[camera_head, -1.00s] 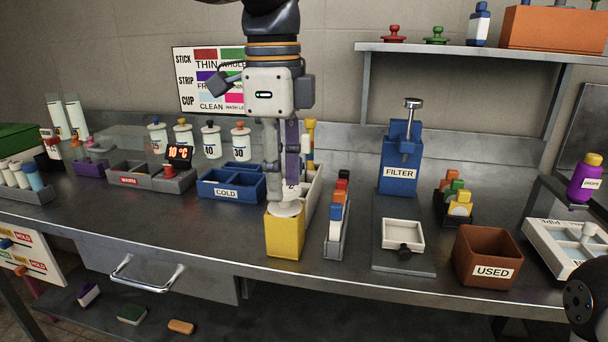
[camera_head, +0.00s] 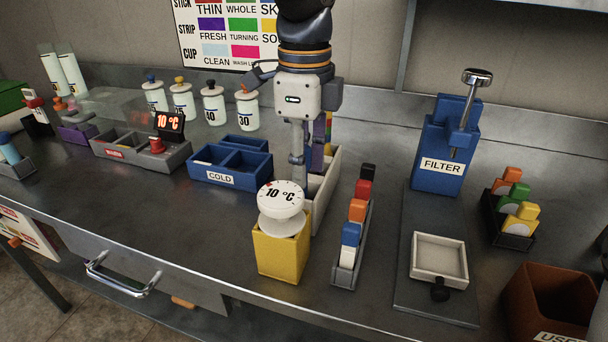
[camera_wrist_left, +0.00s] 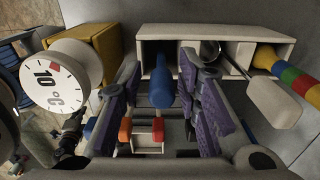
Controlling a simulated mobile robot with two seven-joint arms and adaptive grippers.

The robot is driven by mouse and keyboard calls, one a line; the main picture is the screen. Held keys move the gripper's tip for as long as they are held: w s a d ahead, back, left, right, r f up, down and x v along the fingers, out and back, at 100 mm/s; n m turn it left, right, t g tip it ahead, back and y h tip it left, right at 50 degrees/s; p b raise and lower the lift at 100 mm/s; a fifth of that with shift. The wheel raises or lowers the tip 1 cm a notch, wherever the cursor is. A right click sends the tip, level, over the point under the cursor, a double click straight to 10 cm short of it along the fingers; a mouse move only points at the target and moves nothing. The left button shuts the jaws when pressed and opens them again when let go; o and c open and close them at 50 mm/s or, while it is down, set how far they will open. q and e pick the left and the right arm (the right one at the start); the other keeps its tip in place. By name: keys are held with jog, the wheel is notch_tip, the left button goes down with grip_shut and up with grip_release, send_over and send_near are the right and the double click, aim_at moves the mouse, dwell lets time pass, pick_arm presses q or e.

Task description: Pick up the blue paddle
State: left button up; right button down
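A blue handle (camera_wrist_left: 160,78), which looks like the blue paddle, stands in a compartment of the white box (camera_wrist_left: 262,40); its lower part is hidden. The white box (camera_head: 326,190) also shows behind the yellow block in the head view. My left gripper (camera_wrist_left: 160,66) is open, with its purple-padded fingers on either side of the blue handle and no clear grip on it. In the head view my left gripper (camera_head: 309,158) points down at the white box, and its fingertips and the paddle are hidden. My right gripper is not in view.
The yellow block (camera_head: 282,250) with a white 10 °C dial (camera_head: 281,198) stands close in front. The rack of coloured blocks (camera_head: 353,235) is to the right, the blue COLD bin (camera_head: 230,165) to the left.

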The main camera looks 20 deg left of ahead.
pick_arm(q)
notch_tip(320, 180, down, 2)
jog(key=shift+f, duration=0.1)
grip_shut()
jog(key=shift+w, duration=0.1)
